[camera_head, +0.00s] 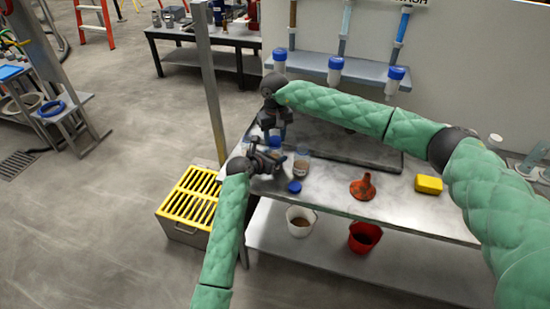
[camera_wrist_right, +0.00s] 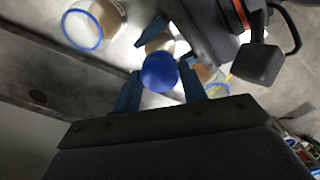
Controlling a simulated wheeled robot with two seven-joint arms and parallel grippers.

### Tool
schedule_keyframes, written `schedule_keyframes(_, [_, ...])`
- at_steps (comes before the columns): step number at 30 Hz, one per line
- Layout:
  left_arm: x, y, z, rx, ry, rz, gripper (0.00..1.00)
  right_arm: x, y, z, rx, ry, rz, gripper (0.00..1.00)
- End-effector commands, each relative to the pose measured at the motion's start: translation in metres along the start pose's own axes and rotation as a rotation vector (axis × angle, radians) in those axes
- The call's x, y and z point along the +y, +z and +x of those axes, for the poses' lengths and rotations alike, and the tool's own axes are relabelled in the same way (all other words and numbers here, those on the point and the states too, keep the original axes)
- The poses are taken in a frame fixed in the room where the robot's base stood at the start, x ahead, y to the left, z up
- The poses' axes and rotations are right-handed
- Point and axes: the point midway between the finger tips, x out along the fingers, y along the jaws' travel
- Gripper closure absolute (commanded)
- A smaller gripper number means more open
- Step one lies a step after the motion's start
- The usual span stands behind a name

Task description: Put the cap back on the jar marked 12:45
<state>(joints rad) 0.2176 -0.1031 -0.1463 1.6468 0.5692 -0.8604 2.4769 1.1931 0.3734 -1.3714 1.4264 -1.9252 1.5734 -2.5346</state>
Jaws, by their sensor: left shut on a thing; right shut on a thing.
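My right gripper (camera_head: 275,134) is shut on a blue cap (camera_wrist_right: 159,73), which sits between its blue fingers in the right wrist view. The cap is just above or at a jar of brownish contents (camera_wrist_right: 160,43); I cannot tell whether they touch. My left gripper (camera_head: 276,158) comes in low from the left and is shut on a jar, mostly hidden by the fingers. Another jar with brown contents (camera_head: 302,169) stands just right of it on the bench. A loose blue cap (camera_head: 294,187) lies on the bench in front. No 12:45 mark is readable.
An orange funnel (camera_head: 363,187) and a yellow block (camera_head: 428,184) lie on the metal bench (camera_head: 335,198) to the right. A dark tray (camera_head: 350,147) is behind. White and red buckets are on the lower shelf. A post (camera_head: 209,85) stands left of the bench.

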Motion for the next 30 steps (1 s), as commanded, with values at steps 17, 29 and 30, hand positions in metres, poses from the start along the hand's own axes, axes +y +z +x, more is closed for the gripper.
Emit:
schedule_keyframes(17, [0.0002,-0.0002,-0.0002,0.000,0.000,0.000,1.00,0.0011,-0.0004,0.0001,0.001,0.000,0.812,0.85])
schedule_keyframes(29, [0.0001,-0.0002,-0.0002,0.000,0.000,0.000,1.00,0.0011,-0.0004,0.0005,0.001,0.000,1.400,0.85])
schedule_keyframes(30, [0.0001,-0.0002,-0.0002,0.000,0.000,0.000,1.00,0.0011,-0.0004,0.0006,0.001,0.000,1.459,0.85])
